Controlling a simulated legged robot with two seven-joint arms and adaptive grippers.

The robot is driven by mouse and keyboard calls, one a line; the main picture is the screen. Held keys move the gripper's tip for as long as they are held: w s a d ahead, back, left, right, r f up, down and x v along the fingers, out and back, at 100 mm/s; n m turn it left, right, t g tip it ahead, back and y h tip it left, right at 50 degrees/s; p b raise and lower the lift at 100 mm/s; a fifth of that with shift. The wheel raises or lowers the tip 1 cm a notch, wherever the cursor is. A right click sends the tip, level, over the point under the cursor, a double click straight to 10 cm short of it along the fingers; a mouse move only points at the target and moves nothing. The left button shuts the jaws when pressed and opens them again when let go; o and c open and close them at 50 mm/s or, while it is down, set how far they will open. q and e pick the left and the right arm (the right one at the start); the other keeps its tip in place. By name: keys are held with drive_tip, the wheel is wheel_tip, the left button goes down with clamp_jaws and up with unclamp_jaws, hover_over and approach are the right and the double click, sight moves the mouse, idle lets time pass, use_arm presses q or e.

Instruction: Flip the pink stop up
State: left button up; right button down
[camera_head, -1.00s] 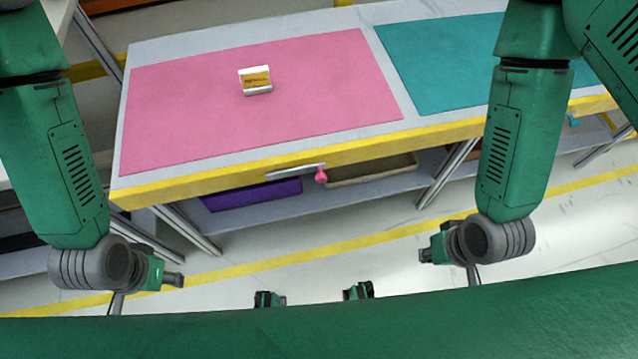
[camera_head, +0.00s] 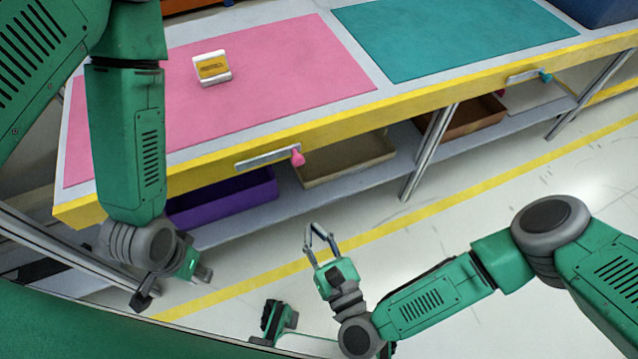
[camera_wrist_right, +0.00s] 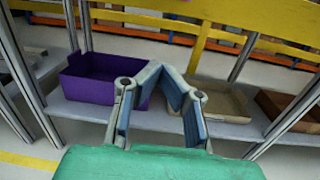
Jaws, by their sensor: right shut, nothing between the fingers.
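The pink stop (camera_head: 297,157) is a small knob at the right end of a metal strip (camera_head: 262,160) on the table's yellow front edge. It points outward and slightly down. My right gripper (camera_head: 318,232) is below and slightly right of the stop, clear of it.
A white and yellow device (camera_head: 213,68) stands on the pink mat (camera_head: 290,55). A teal mat (camera_head: 450,35) lies to its right. A teal stop (camera_head: 545,76) sits farther right. Below are a purple bin (camera_head: 222,197) and a beige tray (camera_head: 345,160). The floor in front is open.

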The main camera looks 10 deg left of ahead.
drive_tip(key=shift+w+d+m+t+h, duration=0.15)
drive_tip(key=shift+d+m+t+h, duration=0.2)
drive_tip(key=shift+m+t, duration=0.4)
drive_tip(key=w+a+r, duration=0.4)
drive_tip(key=w+a, duration=0.1)
drive_tip(key=w, duration=0.4)
drive_tip(key=shift+w+r, duration=0.15)
drive_tip(key=shift+r, duration=0.25)
drive_tip(key=shift+a+r, duration=0.1)
drive_tip(key=shift+r, duration=0.05)
drive_tip(key=shift+r+n, duration=0.2)
drive_tip(key=shift+n, duration=0.15)
